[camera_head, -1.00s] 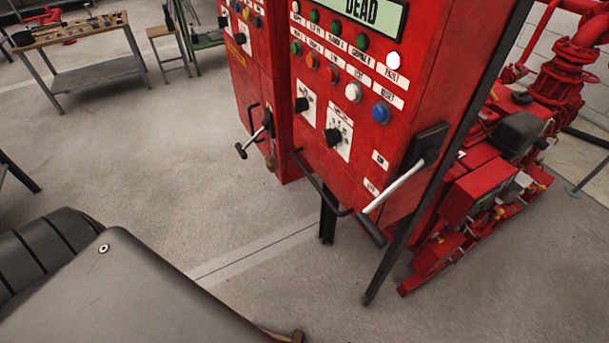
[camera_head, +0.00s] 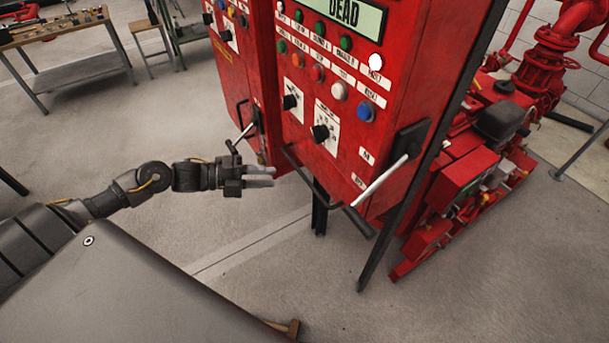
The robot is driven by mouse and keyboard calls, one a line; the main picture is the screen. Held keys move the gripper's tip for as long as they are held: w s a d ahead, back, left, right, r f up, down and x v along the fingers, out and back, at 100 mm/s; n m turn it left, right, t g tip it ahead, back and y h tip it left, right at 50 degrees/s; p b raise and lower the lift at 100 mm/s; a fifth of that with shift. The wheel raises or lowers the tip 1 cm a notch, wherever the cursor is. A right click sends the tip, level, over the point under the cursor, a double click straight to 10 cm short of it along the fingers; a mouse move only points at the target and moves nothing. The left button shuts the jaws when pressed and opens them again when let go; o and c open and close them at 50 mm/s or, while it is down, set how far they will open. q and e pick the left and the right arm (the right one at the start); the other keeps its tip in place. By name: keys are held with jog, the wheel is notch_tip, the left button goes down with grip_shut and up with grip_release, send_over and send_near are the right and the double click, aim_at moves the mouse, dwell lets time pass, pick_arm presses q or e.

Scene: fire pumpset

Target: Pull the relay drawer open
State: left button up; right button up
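The red control cabinet (camera_head: 330,85) has a screen reading "DEAD", rows of buttons and two black knobs. A black bar handle (camera_head: 311,180) runs along its lower front edge; I take this to be the relay drawer's handle, but the drawer's outline cannot be made out. No gap shows at the front. My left gripper (camera_head: 273,177) is to the left of the bar handle, its fingers pointing right towards it. The two fingers are apart with nothing between them. It looks short of touching the handle. My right gripper is not in view.
A lever with a pale shaft (camera_head: 380,184) sticks out at the cabinet's right side. A second red cabinet (camera_head: 235,80) on the left has a smaller lever (camera_head: 243,133) close to my gripper. Red pump machinery (camera_head: 485,150) stands at the right. The floor in front is clear.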

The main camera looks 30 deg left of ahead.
aim_at(304, 176)
pick_arm(q)
jog(key=p+x, duration=0.2)
jog(key=x, duration=0.7)
jog(key=shift+w+d, duration=0.15)
jog(key=shift+d, duration=0.1)
jog(key=shift+w+d+f, duration=0.15)
jog(key=shift+w+d, duration=0.2)
jog(key=shift+d, duration=0.15)
jog(key=shift+c, duration=0.4)
grip_shut()
